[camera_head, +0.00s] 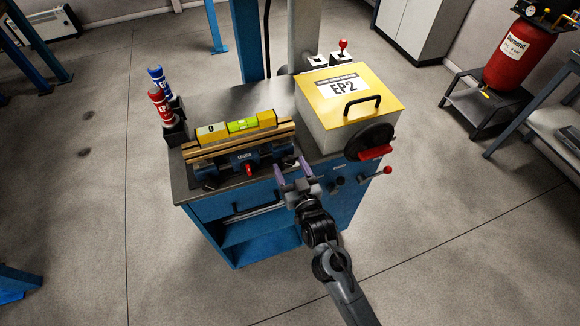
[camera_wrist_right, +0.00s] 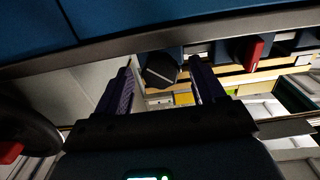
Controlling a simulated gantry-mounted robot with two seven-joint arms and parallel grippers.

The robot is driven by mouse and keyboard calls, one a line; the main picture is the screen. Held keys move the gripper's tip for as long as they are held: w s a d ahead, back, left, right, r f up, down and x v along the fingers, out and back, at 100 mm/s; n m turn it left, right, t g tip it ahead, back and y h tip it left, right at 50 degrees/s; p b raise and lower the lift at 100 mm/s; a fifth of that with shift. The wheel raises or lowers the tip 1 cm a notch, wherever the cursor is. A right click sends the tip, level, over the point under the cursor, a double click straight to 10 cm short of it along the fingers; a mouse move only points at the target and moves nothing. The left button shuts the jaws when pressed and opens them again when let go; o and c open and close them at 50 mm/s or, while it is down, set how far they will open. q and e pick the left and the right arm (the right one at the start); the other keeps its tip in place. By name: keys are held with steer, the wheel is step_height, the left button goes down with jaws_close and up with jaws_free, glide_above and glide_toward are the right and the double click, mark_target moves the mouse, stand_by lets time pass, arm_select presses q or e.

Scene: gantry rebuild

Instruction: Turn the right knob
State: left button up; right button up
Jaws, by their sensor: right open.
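A dark round knob with a pale line across its face (camera_wrist_right: 160,70) shows in the right wrist view, between the two fingers of my right gripper (camera_wrist_right: 160,82). The fingers are open, one on each side, with gaps visible; I cannot tell whether either touches it. A red knob (camera_wrist_right: 252,48) is beside it to the right. In the head view the red knob (camera_head: 248,169) is on the front of the blue unit (camera_head: 222,173), and my right gripper (camera_head: 291,170) is at that unit's right end, hiding the dark knob. My left gripper is not in view.
A yellow-lidded box marked EP2 (camera_head: 335,92) with a black handwheel (camera_head: 369,141) stands close right of the gripper. A lever with a red ball (camera_head: 387,170) sticks out of the cabinet front. Red (camera_head: 160,104) and blue (camera_head: 158,77) bottles stand at the back left.

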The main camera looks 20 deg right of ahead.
steer(key=shift+w, duration=0.45)
steer(key=c, duration=1)
steer(key=m+p, duration=0.2)
steer(key=p, duration=0.1)
steer(key=shift+r+m, duration=0.2)
steer(key=shift+m, duration=0.1)
steer(key=shift+c, duration=0.2)
steer(key=shift+f+m+p, duration=0.15)
steer(key=shift+m+p, duration=0.2)
steer(key=shift+m, duration=0.15)
